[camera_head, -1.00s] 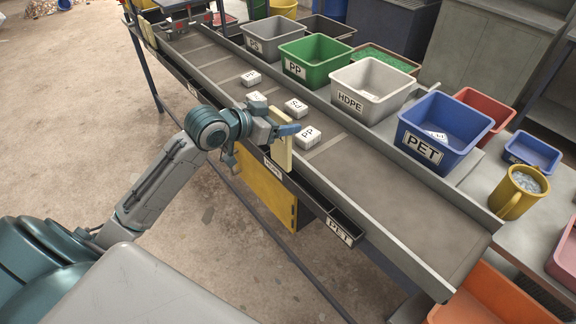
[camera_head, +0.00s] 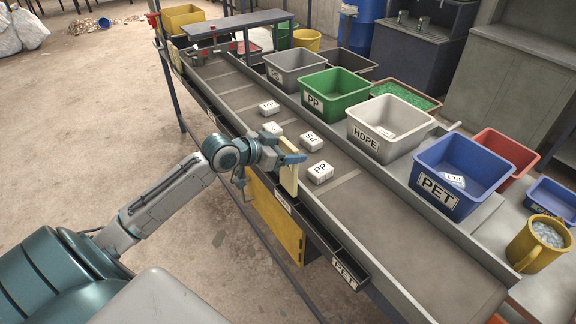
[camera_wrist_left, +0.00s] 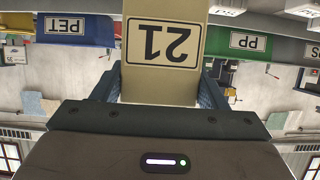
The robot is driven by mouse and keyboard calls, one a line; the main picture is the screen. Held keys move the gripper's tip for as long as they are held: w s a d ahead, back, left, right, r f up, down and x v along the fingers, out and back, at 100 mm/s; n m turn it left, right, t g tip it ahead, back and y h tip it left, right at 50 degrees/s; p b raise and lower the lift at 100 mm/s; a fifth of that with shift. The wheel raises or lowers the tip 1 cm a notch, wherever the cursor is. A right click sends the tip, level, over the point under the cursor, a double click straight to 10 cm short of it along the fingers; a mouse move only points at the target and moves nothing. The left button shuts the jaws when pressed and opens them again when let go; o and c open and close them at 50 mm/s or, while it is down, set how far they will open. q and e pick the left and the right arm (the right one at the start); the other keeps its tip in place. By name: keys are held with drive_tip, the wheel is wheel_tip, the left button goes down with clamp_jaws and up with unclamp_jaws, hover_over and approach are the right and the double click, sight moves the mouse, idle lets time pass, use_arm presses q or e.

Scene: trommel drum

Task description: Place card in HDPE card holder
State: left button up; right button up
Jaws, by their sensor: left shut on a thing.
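My left gripper (camera_head: 287,159) is shut on a cream card (camera_head: 289,179) at the near side rail of the conveyor. In the left wrist view the card (camera_wrist_left: 163,86) stands between the fingers, with a white label reading 21 upside down. The HDPE card holder (camera_head: 283,204) is a dark holder on the near rail. The card is upright, with its lower end close to the holder's label. Whether its lower edge is inside the slot or just above it I cannot tell. My right gripper is not in view.
A PET card holder (camera_head: 345,274) sits further right along the rail. Labelled bins, including HDPE (camera_head: 365,139) and PET (camera_head: 437,189), line the far side. A yellow panel (camera_head: 272,215) hangs below the rail.

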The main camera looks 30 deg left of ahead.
sight(286, 167)
use_arm(q)
wheel_tip(286, 167, down, 6)
drive_tip(key=shift+r+p, duration=0.1)
drive_tip(key=shift+p, duration=0.2)
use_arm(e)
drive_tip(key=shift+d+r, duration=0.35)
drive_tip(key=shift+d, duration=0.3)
use_arm(q)
drive_tip(key=shift+f, duration=0.25)
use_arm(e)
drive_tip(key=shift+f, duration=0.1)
use_arm(q)
drive_tip(key=o, duration=1.2)
drive_tip(key=shift+o, duration=0.2)
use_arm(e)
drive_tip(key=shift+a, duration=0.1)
use_arm(q)
drive_tip(key=shift+r, duration=0.1)
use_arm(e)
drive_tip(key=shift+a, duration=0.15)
use_arm(q)
drive_tip(key=shift+s, duration=0.15)
